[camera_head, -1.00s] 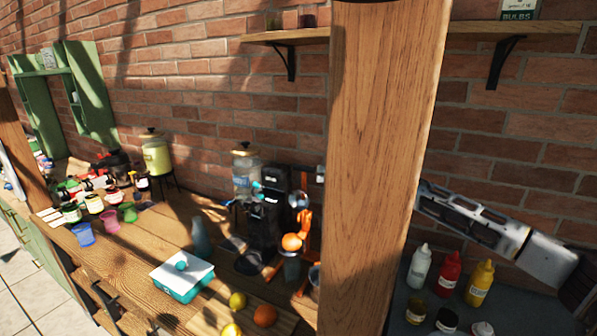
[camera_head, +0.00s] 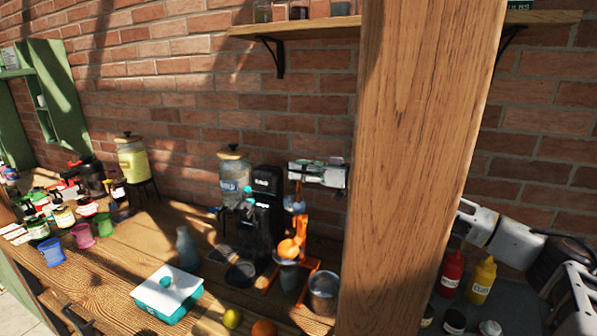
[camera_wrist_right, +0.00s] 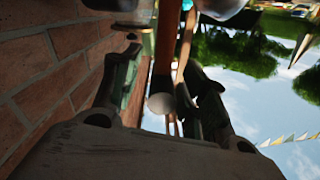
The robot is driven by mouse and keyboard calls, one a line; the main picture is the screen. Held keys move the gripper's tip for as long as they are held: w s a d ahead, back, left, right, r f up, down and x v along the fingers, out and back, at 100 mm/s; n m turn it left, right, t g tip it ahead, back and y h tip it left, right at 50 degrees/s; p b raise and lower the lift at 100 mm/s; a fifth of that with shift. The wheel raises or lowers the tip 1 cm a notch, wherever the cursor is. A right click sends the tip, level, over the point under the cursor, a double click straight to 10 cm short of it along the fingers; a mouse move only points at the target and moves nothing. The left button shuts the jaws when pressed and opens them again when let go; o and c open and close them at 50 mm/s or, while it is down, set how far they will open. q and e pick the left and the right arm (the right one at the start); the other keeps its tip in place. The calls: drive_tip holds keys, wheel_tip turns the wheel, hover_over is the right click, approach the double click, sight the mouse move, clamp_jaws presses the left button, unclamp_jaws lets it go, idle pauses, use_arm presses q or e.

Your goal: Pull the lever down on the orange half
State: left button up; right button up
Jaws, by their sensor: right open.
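The orange citrus press (camera_head: 303,285) stands on the wooden table, left of the thick post. An orange half (camera_head: 289,248) sits in the middle of the press, below its pressing head (camera_head: 294,204). My right gripper (camera_head: 294,171) reaches from behind the post and is at the top of the press, above the orange half. It is open. In the right wrist view a rounded grey end (camera_wrist_right: 161,103), apparently the lever's, shows between the two fingers; whether they touch it I cannot tell. The lever is mostly hidden in the head view. My left gripper is out of view.
A wooden post (camera_head: 414,170) hides part of my right arm. A black coffee machine (camera_head: 267,215) stands close left of the press, and a metal cup (camera_head: 323,292) close right. The brick wall (camera_head: 200,60) and a shelf (camera_head: 300,28) are behind and above.

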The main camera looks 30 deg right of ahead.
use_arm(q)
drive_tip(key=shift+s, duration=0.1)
use_arm(e)
drive_tip(key=shift+s, duration=0.1)
drive_tip(key=shift+c, duration=0.2)
clamp_jaws()
